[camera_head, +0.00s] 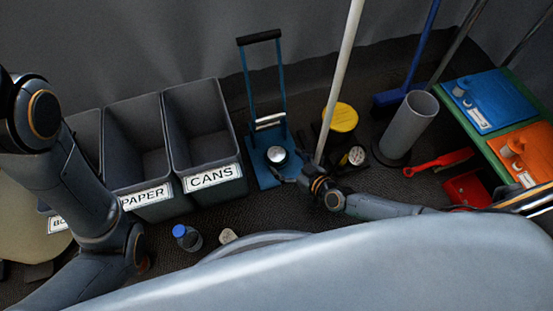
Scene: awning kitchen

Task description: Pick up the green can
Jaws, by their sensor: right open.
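A round can (276,155) with a shiny silver top stands on the base plate of a blue hand truck (267,184). I see it from above, and its side is too dark and small to tell if it is green. My right gripper (291,168) comes in from the right, open, with its fingertips close to the can's right and near side. I cannot tell whether they touch it. My left arm comes in from the left and bends back down; its gripper is out of view.
Grey bins labelled PAPER (139,110) and CANS (200,100) stand at left. A blue-capped bottle (187,238) and a small pale object (228,236) lie in front. A white pole (341,80), yellow-lidded container (341,116) and grey cylinder (408,128) stand right of the can.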

